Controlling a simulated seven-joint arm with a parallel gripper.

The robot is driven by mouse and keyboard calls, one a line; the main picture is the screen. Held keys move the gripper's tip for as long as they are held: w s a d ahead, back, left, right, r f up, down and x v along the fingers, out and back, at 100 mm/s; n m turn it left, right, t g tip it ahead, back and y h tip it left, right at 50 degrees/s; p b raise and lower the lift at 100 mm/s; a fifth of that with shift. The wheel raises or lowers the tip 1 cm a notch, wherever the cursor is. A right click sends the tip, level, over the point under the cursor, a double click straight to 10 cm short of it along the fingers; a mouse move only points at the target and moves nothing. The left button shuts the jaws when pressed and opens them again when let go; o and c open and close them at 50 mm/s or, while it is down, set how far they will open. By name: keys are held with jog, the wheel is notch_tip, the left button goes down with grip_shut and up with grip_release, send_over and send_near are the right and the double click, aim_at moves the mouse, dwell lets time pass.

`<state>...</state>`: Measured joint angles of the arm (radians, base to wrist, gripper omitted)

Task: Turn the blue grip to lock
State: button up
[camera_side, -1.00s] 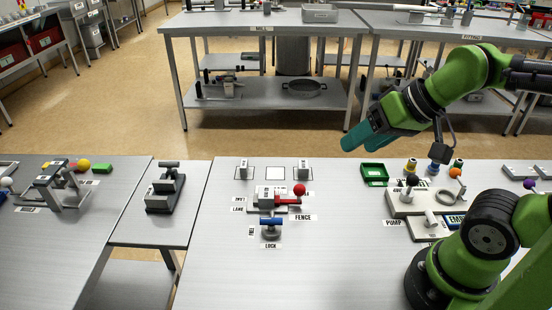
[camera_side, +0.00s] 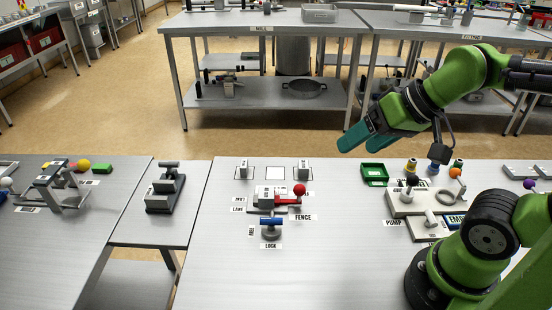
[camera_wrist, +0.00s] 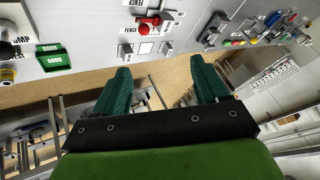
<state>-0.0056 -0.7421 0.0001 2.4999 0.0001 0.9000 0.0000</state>
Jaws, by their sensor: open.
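My gripper (camera_side: 355,143) is open and empty, in the air above the table's far edge, well to the right of and above the grip. In the wrist view, my gripper (camera_wrist: 163,75) shows two separated teal fingers. I cannot make out the blue grip there.
A pump fixture (camera_side: 412,202) with knobs and a green tray (camera_side: 375,173) stand to the right. Two small grey blocks flank a white square (camera_side: 275,173) behind the fence. A black clamp-like device (camera_side: 165,190) sits to the left. The front middle of the table is clear.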

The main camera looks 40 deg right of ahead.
aim_at(271, 219)
jog(key=shift+o, duration=0.4)
jog(key=w+a+f+m+g+h, duration=0.1)
jog(key=w+a+f+g, duration=0.3)
jog(key=w+a, duration=0.5)
jog(key=shift+w+a+f+g, duration=0.15)
jog(key=shift+w+f+g, duration=0.25)
jog(key=shift+w+g, duration=0.6)
jog(key=f+m, duration=0.1)
jog(key=f, duration=0.4)
jog(key=w+a+f+m, duration=0.1)
jog(key=f, duration=0.4)
jog(key=w+f+m+g+h, duration=0.1)
jog(key=f+m, duration=0.1)
jog(key=f, duration=0.4)
jog(key=shift+a+f, duration=0.1)
jog(key=shift+a, duration=0.25)
jog(key=c, duration=1)
jog(key=shift+c, duration=0.2)
